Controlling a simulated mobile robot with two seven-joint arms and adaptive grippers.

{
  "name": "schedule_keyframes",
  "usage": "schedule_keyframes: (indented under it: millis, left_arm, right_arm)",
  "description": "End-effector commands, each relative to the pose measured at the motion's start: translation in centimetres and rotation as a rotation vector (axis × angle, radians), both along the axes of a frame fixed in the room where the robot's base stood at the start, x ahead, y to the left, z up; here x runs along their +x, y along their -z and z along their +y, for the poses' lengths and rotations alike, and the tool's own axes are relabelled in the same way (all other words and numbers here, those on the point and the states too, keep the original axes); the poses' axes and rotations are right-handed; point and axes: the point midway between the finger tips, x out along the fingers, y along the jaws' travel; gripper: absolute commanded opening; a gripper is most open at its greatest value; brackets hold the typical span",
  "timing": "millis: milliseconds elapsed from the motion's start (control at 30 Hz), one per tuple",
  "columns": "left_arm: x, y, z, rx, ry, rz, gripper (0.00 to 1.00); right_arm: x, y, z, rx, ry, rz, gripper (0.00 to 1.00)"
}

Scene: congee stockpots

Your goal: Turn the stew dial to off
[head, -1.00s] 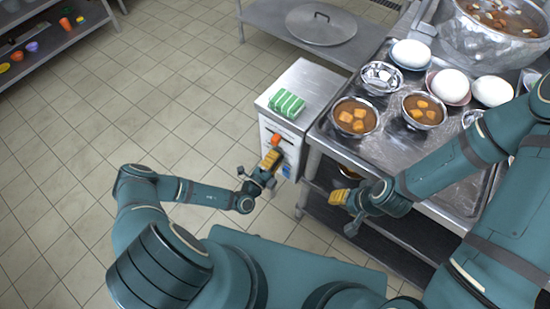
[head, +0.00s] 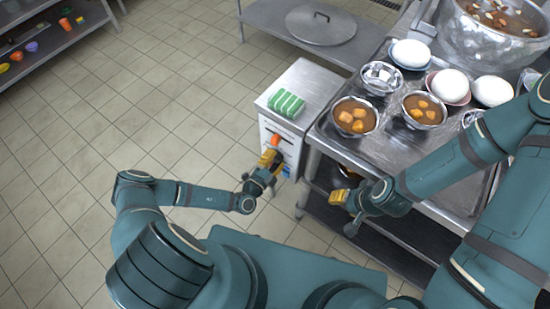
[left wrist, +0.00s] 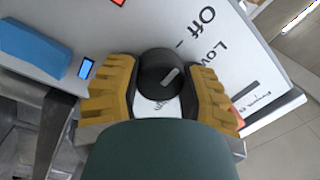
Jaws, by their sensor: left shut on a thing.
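The dial (left wrist: 157,66) is a round black knob with a light grey pointer mark that slants to the upper right in the left wrist view. It sits on a white panel (left wrist: 235,65) printed with "Off" and "Low". My left gripper (head: 270,158) is at the front of the control box; in the left wrist view its yellow fingers are on both sides of the dial, shut on it. In the head view the gripper hides the dial. My right gripper (head: 341,196) is beside the steel counter; its finger gap is unclear.
The control box (head: 304,82) has a green striped cloth (head: 286,103) on top and an orange part (head: 275,141) on its front. The steel counter (head: 335,150) at right holds bowls of stew (head: 355,116). Tiled floor (head: 150,80) is clear at left.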

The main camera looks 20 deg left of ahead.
Motion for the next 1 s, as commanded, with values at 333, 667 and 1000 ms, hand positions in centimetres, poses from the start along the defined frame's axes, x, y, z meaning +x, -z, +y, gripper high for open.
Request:
schedule_keyframes:
  millis: [333,667,1000]
  left_arm:
    - [0.0,0.0,-0.1,0.0,0.002,0.001,0.79]
    - [-0.1,0.0,0.0,0.0,0.001,0.0,0.79]
    - [-4.9,0.4,1.5,0.001,0.0,0.003,0.79]
  right_arm:
    - [0.0,0.0,0.0,0.0,0.0,0.0,0.47]
    - [0.0,0.0,0.0,0.0,0.0,0.0,0.47]
    - [0.0,0.0,0.0,0.0,0.0,0.0,0.47]
